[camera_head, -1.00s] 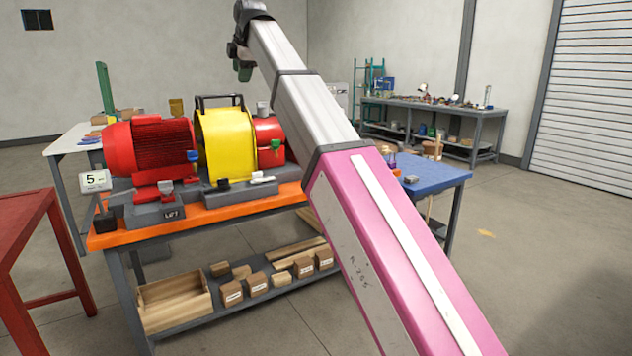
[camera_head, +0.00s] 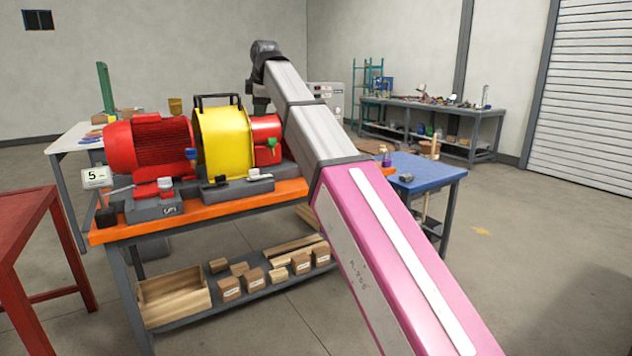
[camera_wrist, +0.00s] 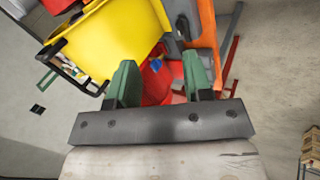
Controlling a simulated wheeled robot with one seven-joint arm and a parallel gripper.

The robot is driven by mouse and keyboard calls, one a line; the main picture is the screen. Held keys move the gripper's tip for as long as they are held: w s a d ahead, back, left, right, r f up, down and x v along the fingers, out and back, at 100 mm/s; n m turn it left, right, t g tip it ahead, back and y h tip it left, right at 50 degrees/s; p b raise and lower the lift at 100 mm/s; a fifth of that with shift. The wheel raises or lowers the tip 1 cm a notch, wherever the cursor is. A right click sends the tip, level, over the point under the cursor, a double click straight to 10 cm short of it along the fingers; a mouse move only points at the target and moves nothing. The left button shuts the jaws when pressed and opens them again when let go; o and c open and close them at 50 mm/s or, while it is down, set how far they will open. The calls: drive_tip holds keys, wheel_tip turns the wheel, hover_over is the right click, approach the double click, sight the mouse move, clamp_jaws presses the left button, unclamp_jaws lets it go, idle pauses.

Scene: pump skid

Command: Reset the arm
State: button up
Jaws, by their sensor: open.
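My gripper (camera_wrist: 161,85) shows in the wrist view with its two green fingers apart and nothing between them. Beyond the fingers lie the pump skid's red part (camera_wrist: 157,84) and yellow guard (camera_wrist: 110,40), with a gap I cannot judge. In the head view my arm reaches up and away over the right of the skid; the gripper end is mostly hidden behind the arm. The red motor (camera_head: 150,145), the yellow guard (camera_head: 223,140) and the red pump (camera_head: 266,138) sit on the orange bench (camera_head: 200,216).
A red table (camera_head: 22,215) stands at the left and a blue-topped table (camera_head: 425,172) behind my arm. A wooden box (camera_head: 172,297) and several blocks lie on the bench's lower shelf. A grey workbench (camera_head: 435,108) is at the back. The floor at the right is clear.

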drive_tip(key=s+d+f+m+g+h, duration=0.1)
drive_tip(key=d+f+m, duration=0.3)
drive_tip(key=d+f, duration=0.55)
drive_tip(key=d+f+m+g, duration=0.1)
drive_tip(key=d+f+m, duration=0.25)
drive_tip(key=f, duration=1.15)
drive_tip(key=s+d+f+m+h, duration=0.1)
drive_tip(key=d+f+m, duration=0.2)
drive_tip(key=d+f, duration=0.65)
drive_tip(key=s+d+f+m+g, duration=0.1)
drive_tip(key=s+d+f+m, duration=0.2)
drive_tip(key=f, duration=0.6)
drive_tip(key=s+d+f+m+g, duration=0.1)
drive_tip(key=s+d+f+m, duration=0.3)
drive_tip(key=s+f, duration=0.6)
drive_tip(key=s+d+f+m+g, duration=0.1)
drive_tip(key=s+d+f+m, duration=0.3)
drive_tip(key=s+d+f, duration=0.3)
wheel_tip(320, 180, down, 2)
drive_tip(key=shift+s+d+f+h, duration=0.15)
drive_tip(key=shift+s+d+h, duration=0.05)
drive_tip(key=shift+d+h, duration=0.2)
